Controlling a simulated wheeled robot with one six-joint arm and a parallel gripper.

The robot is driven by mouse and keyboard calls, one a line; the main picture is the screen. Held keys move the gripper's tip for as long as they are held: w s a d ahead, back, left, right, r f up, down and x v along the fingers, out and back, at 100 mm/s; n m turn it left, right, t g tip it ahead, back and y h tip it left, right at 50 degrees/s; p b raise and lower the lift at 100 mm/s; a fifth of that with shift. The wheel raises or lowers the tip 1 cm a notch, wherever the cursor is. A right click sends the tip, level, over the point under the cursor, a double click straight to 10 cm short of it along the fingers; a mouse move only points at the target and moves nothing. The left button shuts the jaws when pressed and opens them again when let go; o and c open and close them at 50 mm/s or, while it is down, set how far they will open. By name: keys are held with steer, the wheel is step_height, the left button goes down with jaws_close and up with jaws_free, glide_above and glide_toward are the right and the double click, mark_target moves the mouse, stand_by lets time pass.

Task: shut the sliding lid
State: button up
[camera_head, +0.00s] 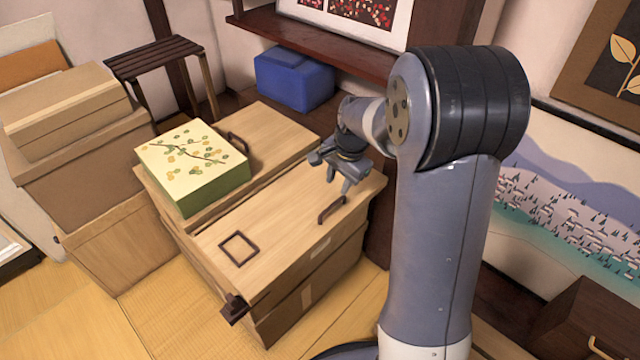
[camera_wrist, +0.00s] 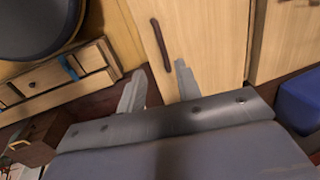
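A pale wooden chest has a front top panel (camera_head: 285,225) with a dark bar handle (camera_head: 332,210) near its right end and a dark square outline (camera_head: 238,248) near its left end. A second wooden panel (camera_head: 275,135) lies behind it, with its own dark handle (camera_head: 237,142). I cannot tell which panel is the sliding lid, and no clear opening shows. My gripper (camera_head: 340,183) is open and empty above the front panel's right end, close to the front handle. In the wrist view, that handle (camera_wrist: 161,46) lies beyond the parted fingertips (camera_wrist: 158,80), apart from them.
A green box (camera_head: 195,165) with a leafy top sits on the rear panel. A blue box (camera_head: 295,78) stands behind. Cardboard boxes (camera_head: 80,160) are stacked at left, near a dark slatted stool (camera_head: 155,58). A shelf (camera_head: 310,40) runs along the back. Tatami is clear at front left.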

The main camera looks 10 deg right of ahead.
mark_target(329, 207)
steer(key=f+b, duration=0.1)
steer(key=f, duration=0.2)
steer(key=w+a+f, duration=0.1)
steer(key=f, duration=0.3)
steer(key=w+f+b, duration=0.1)
steer(key=f, duration=0.2)
steer(key=shift+a+f+b, duration=0.15)
steer(key=shift+f+b, duration=0.15)
steer(key=shift+b, duration=0.05)
steer(key=shift+s, duration=0.1)
jaws_close()
